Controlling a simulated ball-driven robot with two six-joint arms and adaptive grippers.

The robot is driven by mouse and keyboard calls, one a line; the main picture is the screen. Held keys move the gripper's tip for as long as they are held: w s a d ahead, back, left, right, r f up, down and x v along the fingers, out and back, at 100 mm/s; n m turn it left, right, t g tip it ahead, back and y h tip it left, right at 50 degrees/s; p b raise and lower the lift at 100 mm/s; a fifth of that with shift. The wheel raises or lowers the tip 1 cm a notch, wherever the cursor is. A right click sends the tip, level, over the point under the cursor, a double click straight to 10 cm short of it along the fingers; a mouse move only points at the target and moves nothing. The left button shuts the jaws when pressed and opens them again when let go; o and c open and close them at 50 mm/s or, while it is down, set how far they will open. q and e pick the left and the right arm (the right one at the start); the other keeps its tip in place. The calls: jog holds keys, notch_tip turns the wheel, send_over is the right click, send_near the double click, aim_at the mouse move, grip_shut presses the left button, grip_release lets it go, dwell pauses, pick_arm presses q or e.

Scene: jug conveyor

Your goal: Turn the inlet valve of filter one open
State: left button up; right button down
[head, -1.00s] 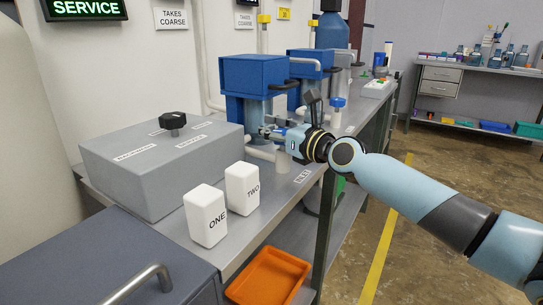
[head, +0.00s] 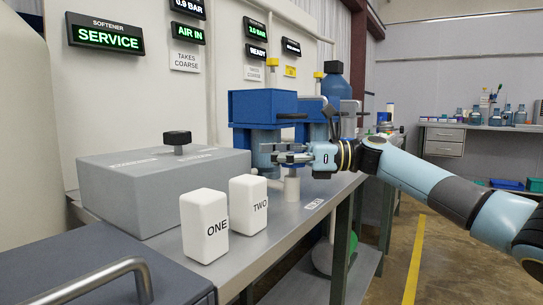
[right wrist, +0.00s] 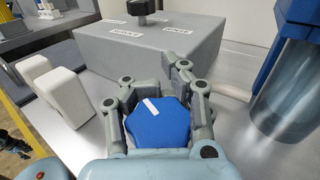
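A blue many-sided valve knob with a white mark (right wrist: 158,122) sits between the fingers of my right gripper (right wrist: 160,100) in the right wrist view. One finger lies along each side of it; I cannot tell whether both touch. In the head view my right gripper (head: 283,154) is level in front of the blue-topped filter (head: 262,105), above a short white post (head: 292,187); the knob is hidden there. The filter's clear cylinder (right wrist: 290,100) stands to the right in the right wrist view. My left gripper is not in view.
A grey box with a black knob (head: 150,188) stands left of my right gripper. White blocks marked ONE (head: 204,226) and TWO (head: 248,205) stand in front of it on the grey bench (head: 285,235). Another blue-topped unit (head: 312,112) stands behind the filter.

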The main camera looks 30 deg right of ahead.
jog(key=shift+s+a+f+n+g+y+b, duration=0.1)
jog(key=shift+s+n+g+y, duration=0.25)
jog(key=shift+n+g, duration=0.6)
jog(key=shift+s+a+f+n+g+y+b, duration=0.15)
jog(key=shift+n+g+y, duration=0.45)
jog(key=shift+g, duration=0.65)
jog(key=shift+s+r+n+g+y+b, duration=0.1)
jog(key=shift+s+n+g+y, duration=0.3)
jog(key=shift+n+g, duration=0.55)
jog(key=shift+g, duration=0.55)
jog(key=c, duration=1.2)
grip_release()
jog(key=shift+s+d, duration=0.1)
jog(key=shift+d, duration=0.15)
jog(key=shift+o, duration=1.4)
jog(key=shift+a, duration=0.15)
jog(key=d, duration=0.4)
jog(key=s+d, duration=0.1)
jog(key=d, duration=0.3)
jog(key=s+d, duration=0.1)
jog(key=d, duration=0.2)
jog(key=shift+d, duration=0.4)
jog(key=shift+o, duration=0.2)
